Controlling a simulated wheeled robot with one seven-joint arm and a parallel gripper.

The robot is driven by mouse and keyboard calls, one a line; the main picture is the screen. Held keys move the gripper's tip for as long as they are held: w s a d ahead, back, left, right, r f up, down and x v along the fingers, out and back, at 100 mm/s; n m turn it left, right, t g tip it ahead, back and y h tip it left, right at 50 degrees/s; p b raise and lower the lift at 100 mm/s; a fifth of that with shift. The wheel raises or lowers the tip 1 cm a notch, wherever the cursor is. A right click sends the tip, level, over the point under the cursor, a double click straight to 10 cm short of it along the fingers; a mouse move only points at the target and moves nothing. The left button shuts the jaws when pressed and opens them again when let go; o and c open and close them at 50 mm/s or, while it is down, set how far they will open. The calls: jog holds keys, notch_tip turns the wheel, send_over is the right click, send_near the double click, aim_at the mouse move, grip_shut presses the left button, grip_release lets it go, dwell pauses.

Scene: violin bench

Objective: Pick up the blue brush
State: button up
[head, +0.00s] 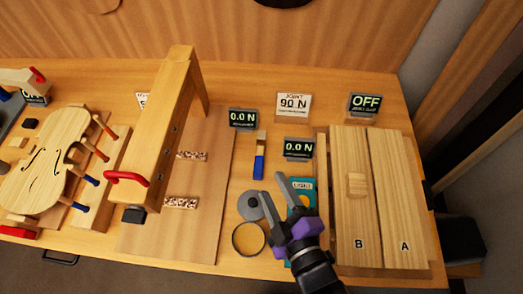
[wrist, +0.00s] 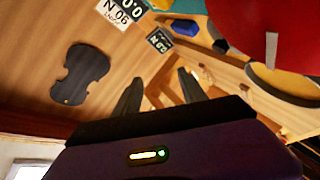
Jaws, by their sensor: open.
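The blue brush (head: 258,167) lies on the bench in the head view, with its blue end toward me and its pale end pointing away. It lies left of the lower grey display. My gripper (head: 273,184) is open and empty, with its two dark fingers apart. Its fingertips are just below and right of the brush's blue end in the picture, and I see no contact. In the wrist view my open gripper (wrist: 160,92) points at the wooden wall and frame.
A round amber-filled tin (head: 249,239) and a grey disc (head: 247,206) lie left of my gripper. A teal card (head: 307,184) lies partly behind it. Boards marked B (head: 350,215) and A (head: 400,210) are at right. A tall wooden frame (head: 160,130) stands at left.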

jog(key=w+a+n+g+p, duration=0.1)
jog(key=w+a+n, duration=0.3)
jog(key=a+n, duration=0.2)
jog(key=n+g+h+p, duration=0.1)
jog(key=n+g+h, duration=0.45)
jog(key=n, duration=0.85)
send_near(259, 162)
jog(key=shift+s+a+f+t+h, duration=0.15)
jog(key=shift+a+f+t+h, duration=0.15)
jog(key=shift+f+t, duration=0.25)
jog(key=shift+s+a+f+t+h, duration=0.2)
jog(key=shift+f+t+h, duration=0.1)
jog(key=shift+f, duration=0.3)
jog(key=shift+x, duration=1.25)
jog(key=shift+w+r+p+x, duration=0.15)
jog(key=shift+p+x, duration=0.15)
jog(key=shift+x, duration=1.05)
jog(key=shift+w+r+p+x, duration=0.1)
jog(key=shift+p+x, duration=0.2)
jog(key=shift+x, duration=1)
jog(key=shift+c, duration=0.2)
grip_shut()
